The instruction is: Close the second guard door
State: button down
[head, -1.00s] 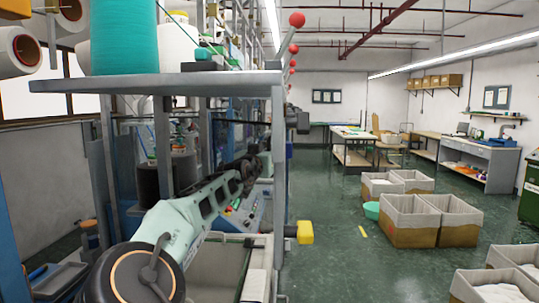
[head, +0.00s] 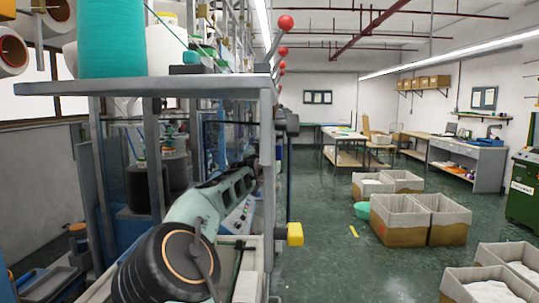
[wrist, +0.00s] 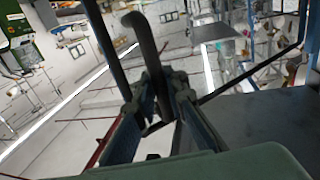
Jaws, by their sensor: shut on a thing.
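My gripper (wrist: 155,112) shows in the wrist view, with its dark fingers closed on a grey, curved handle (wrist: 147,45) that rises between them. In the head view my arm reaches forward along the knitting machines, and its own links mostly hide the gripper. A dark-framed, see-through panel (head: 222,132), which looks like a guard door, stands on the machine just beyond my arm. I cannot tell from the head view how far it stands open or whether the handle belongs to it.
A metal shelf (head: 150,86) with a teal yarn cone (head: 110,38) stands close at left, above my arm. A yellow block (head: 295,234) sticks out at the machine's aisle side. Cloth-lined bins (head: 402,237) stand at right.

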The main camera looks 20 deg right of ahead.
jog(key=c, duration=2.3)
grip_release()
jog(key=shift+o, duration=0.2)
jog(key=v, duration=1.2)
jog(key=shift+s+d, duration=0.1)
